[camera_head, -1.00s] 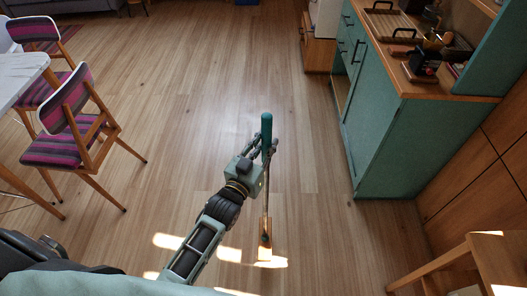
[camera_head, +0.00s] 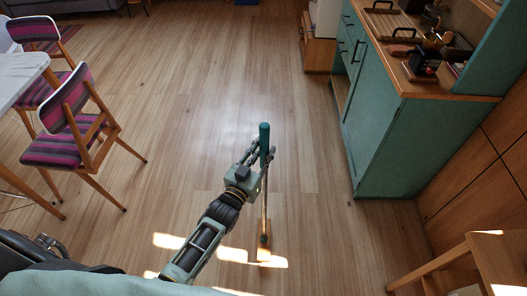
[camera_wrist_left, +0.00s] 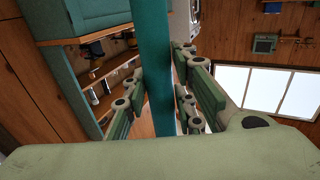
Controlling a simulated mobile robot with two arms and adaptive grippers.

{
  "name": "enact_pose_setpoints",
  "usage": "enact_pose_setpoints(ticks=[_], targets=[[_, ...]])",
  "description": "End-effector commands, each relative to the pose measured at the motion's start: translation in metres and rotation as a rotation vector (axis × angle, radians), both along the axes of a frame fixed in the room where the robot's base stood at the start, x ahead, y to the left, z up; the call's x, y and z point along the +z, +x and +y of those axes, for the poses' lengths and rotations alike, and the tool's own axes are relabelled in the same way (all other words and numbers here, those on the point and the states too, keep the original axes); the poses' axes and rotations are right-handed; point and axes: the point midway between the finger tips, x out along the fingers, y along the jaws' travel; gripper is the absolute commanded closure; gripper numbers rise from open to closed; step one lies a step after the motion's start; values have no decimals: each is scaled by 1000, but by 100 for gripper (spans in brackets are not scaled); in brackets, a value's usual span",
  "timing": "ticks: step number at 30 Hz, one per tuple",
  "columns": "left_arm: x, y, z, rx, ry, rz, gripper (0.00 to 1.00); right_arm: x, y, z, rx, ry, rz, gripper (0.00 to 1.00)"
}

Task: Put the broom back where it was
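The broom (camera_head: 264,205) stands roughly upright in front of me, with a teal grip at the top of its thin shaft. Its lower end is near the floor in a patch of sunlight; I cannot tell whether it touches. My left gripper (camera_head: 263,153) is shut around the teal grip. In the left wrist view the broom's teal handle (camera_wrist_left: 155,70) runs between the fingers of the left gripper (camera_wrist_left: 160,100). My right gripper is not in view.
A green cabinet (camera_head: 385,140) stands to the right, with a tray and other items on its wooden top. A wooden stool (camera_head: 490,255) is at the lower right. Striped chairs (camera_head: 70,135) and a white table (camera_head: 20,75) are at the left. The middle floor is clear.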

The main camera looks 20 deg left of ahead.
Motion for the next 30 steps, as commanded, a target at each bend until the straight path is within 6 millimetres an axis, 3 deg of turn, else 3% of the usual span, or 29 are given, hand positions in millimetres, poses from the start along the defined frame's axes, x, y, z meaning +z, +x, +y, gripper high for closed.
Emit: enact_pose_setpoints(ticks=[4,15,20,30], targets=[[0,0,0,0,0,0,60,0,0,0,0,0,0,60],[4,-1,0,0,0,0,60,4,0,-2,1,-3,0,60],[0,-25,4,0,1,3,60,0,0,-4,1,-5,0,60],[0,-94,15,0,1,2,60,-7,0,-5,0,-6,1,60]])
